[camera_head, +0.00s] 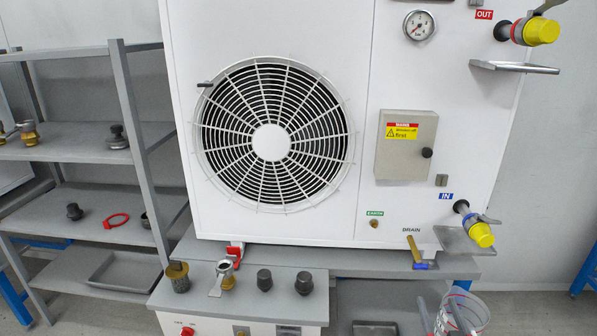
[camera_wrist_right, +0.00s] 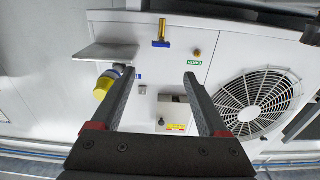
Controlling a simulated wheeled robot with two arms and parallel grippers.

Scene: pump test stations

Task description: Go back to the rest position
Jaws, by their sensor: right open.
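My right gripper (camera_wrist_right: 159,76) is open in the right wrist view, with two dark fingers spread apart and nothing between them. In the head view, what look like its fingertips (camera_head: 436,302) show at the bottom edge, in front of a clear bucket. The gripper is apart from the white pump unit (camera_head: 300,25), which the right wrist view shows upside down beyond the fingers. My left gripper is in neither view.
A bench (camera_head: 335,262) in front of the unit holds several dark and brass fittings. A grey shelf rack (camera_head: 75,190) stands at the left. The yellow-capped IN coupling (camera_head: 481,235), its small shelf and the clear bucket (camera_head: 473,309) are at the right.

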